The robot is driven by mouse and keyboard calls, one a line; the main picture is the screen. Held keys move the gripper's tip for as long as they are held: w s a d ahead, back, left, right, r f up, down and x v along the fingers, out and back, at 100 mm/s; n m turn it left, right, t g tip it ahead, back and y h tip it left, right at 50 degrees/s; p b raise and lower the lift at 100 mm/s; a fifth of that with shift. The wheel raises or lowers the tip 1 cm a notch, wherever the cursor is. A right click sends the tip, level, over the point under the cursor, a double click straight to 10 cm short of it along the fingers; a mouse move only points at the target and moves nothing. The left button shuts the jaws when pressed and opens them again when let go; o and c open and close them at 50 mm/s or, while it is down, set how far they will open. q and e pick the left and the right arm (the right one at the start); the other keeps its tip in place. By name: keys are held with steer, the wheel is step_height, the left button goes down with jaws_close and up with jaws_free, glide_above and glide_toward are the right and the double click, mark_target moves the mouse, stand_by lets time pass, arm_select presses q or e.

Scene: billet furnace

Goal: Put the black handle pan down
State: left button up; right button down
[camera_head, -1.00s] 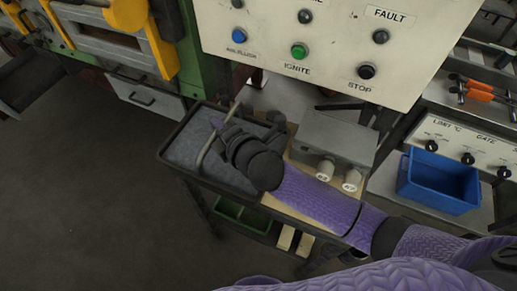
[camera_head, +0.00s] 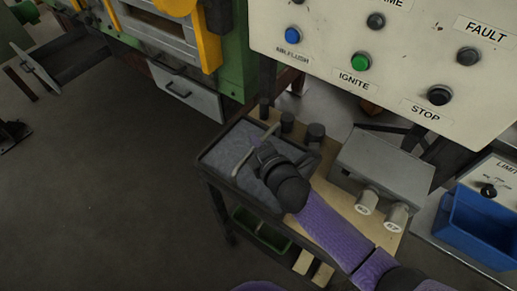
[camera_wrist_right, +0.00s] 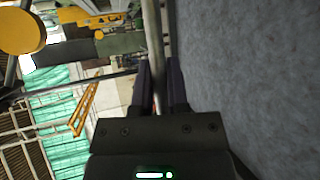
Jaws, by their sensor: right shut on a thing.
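The black pan (camera_head: 222,181) is a shallow rectangular tray with a grey, rough inside, at the left end of a small cart. It looks level, and I cannot tell whether its underside touches the cart top. A thin pale metal bar (camera_head: 256,150) stands over it as its handle. My right gripper (camera_head: 262,153) reaches over the pan from the lower right and is shut on this bar. In the right wrist view the bar (camera_wrist_right: 155,40) runs between the two dark fingers, with the grey pan inside (camera_wrist_right: 245,70) at the right. My left gripper is not in view.
Several short black posts (camera_head: 287,120) stand behind the pan. A grey box with two pale knobs (camera_head: 385,165) sits on the cart's right side. The control panel (camera_head: 390,60) hangs behind. A blue bin (camera_head: 480,225) is at the right. Open floor lies left.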

steer(key=c, duration=1.1)
jaws_free()
steer(key=shift+f, duration=0.2)
steer(key=o, duration=0.5)
steer(key=shift+s+r+p, duration=0.1)
steer(key=shift+r+p, duration=0.2)
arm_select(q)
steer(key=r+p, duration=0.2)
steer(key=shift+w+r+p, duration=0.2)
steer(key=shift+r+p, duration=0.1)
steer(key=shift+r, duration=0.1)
arm_select(e)
steer(key=v, duration=1.1)
steer(key=shift+s+d, duration=0.2)
steer(key=shift+s, duration=0.15)
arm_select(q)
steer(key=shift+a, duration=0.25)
